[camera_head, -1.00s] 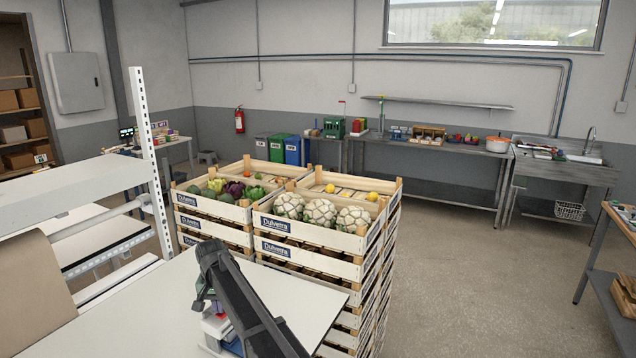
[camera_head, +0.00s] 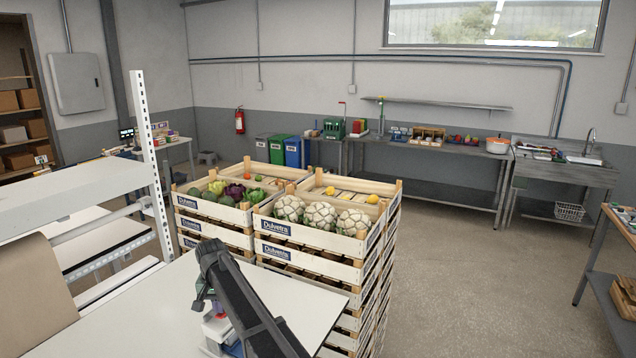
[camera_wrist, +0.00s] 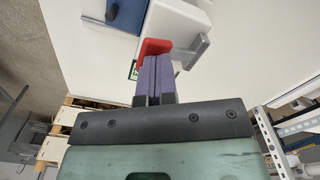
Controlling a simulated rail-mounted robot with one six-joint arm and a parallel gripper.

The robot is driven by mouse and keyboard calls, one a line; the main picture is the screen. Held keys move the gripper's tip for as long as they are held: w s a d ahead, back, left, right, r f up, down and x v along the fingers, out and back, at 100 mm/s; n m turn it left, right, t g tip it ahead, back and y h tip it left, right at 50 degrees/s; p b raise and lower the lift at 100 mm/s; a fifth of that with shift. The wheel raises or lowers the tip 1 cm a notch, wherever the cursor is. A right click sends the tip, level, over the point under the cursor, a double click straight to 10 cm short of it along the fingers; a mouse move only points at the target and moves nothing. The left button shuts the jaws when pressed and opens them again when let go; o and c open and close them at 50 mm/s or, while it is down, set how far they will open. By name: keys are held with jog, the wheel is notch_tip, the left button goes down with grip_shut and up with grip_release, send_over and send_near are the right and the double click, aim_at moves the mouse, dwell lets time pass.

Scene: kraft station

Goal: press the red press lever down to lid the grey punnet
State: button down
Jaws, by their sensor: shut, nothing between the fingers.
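The red press lever (camera_wrist: 154,47) shows at the top middle of the wrist view, beside a grey metal bar (camera_wrist: 190,52) on a white press body (camera_wrist: 174,24). My gripper (camera_wrist: 157,64) has its purple fingers shut together with nothing between them. Its tips overlap the lower edge of the red lever in the picture; I cannot tell whether they touch it. In the head view the white press (camera_head: 213,328) is mostly hidden behind my dark arm. A blue part (camera_wrist: 127,13) sits left of the press body. I cannot make out the grey punnet.
The white table (camera_head: 150,300) is mostly clear left of the press. Stacked wooden crates (camera_head: 300,246) with vegetables stand just beyond it. A white shelf rack (camera_head: 152,160) rises at the left, with a brown panel (camera_head: 35,292) in front. Open floor lies to the right.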

notch_tip(320, 180, up, 7)
jog(key=p, duration=0.6)
jog(key=shift+n, duration=0.3)
jog(key=s+d+f+b, duration=0.6)
jog(key=s+d, duration=0.3)
jog(key=d, duration=0.6)
jog(key=s+d+f+b, duration=0.5)
jog(key=s+d, duration=0.4)
jog(key=d, duration=0.6)
jog(key=s+d+f+m+b, duration=0.1)
jog(key=s+d+f+b, duration=0.5)
jog(key=d, duration=0.9)
jog(key=s, duration=0.3)
jog(key=shift+s+f+b, duration=0.15)
jog(key=shift+f+b, duration=0.15)
jog(key=shift+f, duration=0.05)
